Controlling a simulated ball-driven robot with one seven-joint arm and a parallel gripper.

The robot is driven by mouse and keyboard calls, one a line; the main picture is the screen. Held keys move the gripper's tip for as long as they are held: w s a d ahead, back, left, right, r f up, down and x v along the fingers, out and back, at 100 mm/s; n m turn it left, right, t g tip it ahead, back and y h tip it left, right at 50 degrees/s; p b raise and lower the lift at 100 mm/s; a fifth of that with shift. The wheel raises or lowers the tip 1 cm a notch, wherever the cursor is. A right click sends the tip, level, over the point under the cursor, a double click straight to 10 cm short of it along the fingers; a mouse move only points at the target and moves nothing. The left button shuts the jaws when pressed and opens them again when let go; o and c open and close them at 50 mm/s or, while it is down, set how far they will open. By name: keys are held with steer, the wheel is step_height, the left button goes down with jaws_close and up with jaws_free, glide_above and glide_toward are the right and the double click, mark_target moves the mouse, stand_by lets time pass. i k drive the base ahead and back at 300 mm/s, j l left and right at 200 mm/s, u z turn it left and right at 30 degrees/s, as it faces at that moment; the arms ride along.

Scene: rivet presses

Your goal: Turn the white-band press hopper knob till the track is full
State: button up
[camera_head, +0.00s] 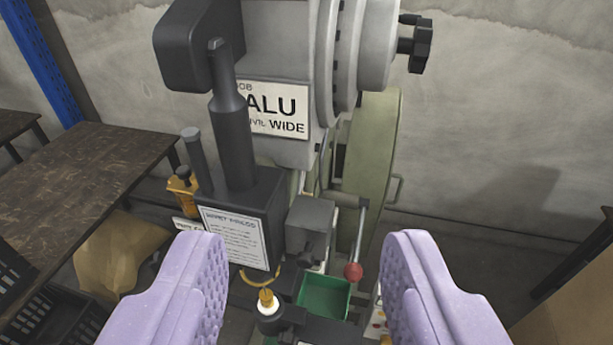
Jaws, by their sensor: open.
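A grey rivet press (285,45) stands ahead, with a sign (280,112) that reads "ALU" and "WIDE". A pale round drum (362,45) sits at its upper right, and I take it for the hopper. A black lobed knob (415,48) sticks out from the drum's right side. My gripper (306,250) shows as two lavender textured fingers, wide apart with nothing between them that they touch. It is nearer the camera and lower in the picture than the knob. I cannot make out a white band, the track or how full it is.
A red-ball lever (353,271) and a green bin (324,295) show between the fingers. A large pale-green wheel guard (380,150) stands behind. A dark wooden table (85,180) and black crates (50,315) are left. A brown box (580,295) is lower right.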

mark_target(418, 47)
steer(key=i+l, duration=0.45)
steer(key=i, duration=0.15)
steer(key=i+l, duration=0.5)
steer(key=k+j+u, duration=0.1)
steer(key=i+l, duration=0.15)
steer(key=i, duration=0.15)
